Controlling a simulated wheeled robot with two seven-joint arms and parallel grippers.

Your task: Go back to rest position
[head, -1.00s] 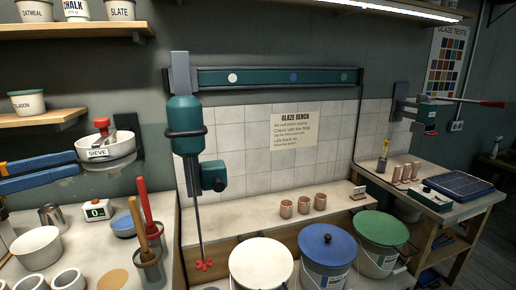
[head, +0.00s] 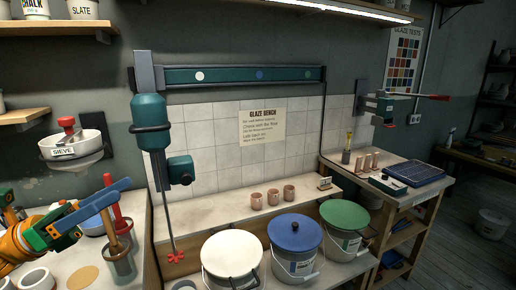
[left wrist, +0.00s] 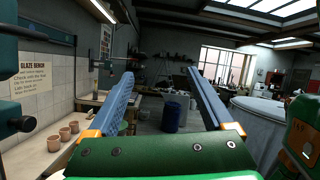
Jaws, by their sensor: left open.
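My left gripper (head: 112,194) is at the left of the head view, above the left worktop and in front of the sieve, with its blue fingers pointing right. In the left wrist view its two blue fingers (left wrist: 160,74) stand wide apart with nothing between them. The left hand's orange and green wrist shows in the head view. My right gripper is not seen in either view.
A teal mixer (head: 152,125) hangs over the glaze bench. Several cups (head: 272,197) stand on the bench, with white (head: 232,248), blue (head: 294,233) and green (head: 345,213) lidded buckets in front. A sieve (head: 74,148) and red-handled tool (head: 115,210) are near the left arm.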

